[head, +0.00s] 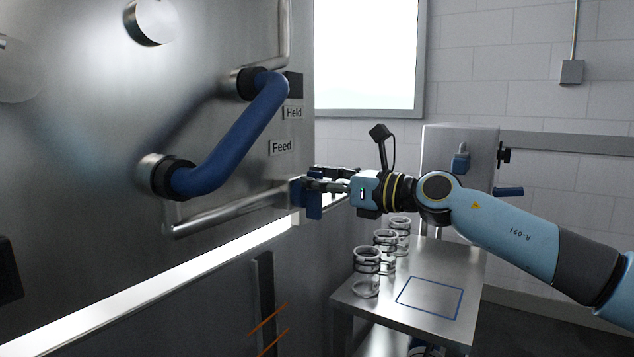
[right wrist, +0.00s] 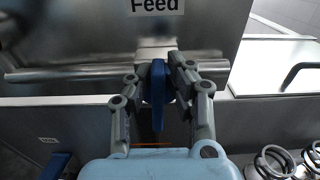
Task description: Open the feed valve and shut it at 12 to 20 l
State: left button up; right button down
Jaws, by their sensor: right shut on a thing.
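The feed valve's blue handle (head: 314,207) is at the right end of a horizontal steel pipe (head: 230,213), below the "Feed" label (head: 282,147). My right gripper (head: 316,184) is shut on this handle. In the right wrist view the handle (right wrist: 158,105) points down, crosswise to the pipe, between the two fingers of the gripper (right wrist: 160,78). A "Held" label (head: 294,113) is on the steel wall under a small dark box (head: 294,85); no figure in litres is readable. My left gripper is not in view.
A thick blue bent pipe (head: 230,140) juts from the wall left of the valve. A bright ledge (head: 150,285) runs below. A steel table (head: 375,308) with several ringed clear vessels (head: 367,272) and a blue-outlined square stands at right, under my right arm.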

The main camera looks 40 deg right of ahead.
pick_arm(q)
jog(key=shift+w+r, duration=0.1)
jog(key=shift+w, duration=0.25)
pick_arm(e)
jog(key=shift+a+f, duration=0.1)
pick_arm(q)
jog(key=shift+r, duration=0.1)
pick_arm(e)
jog(key=m+p, duration=0.2)
jog(key=m, duration=0.1)
jog(key=shift+w+d, duration=0.1)
jog(key=shift+d, duration=0.2)
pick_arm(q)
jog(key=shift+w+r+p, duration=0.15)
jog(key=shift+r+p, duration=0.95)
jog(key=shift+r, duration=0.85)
pick_arm(e)
jog(key=shift+w+d+f+m, duration=0.1)
jog(key=shift+d+m, duration=0.05)
jog(key=shift+m, duration=0.6)
jog(key=shift+w+d+f+m, duration=0.1)
jog(key=shift+m, duration=0.65)
jog(key=c, duration=1.6)
grip_release()
jog(key=shift+o, duration=1.3)
jog(key=shift+s+a+r, duration=0.15)
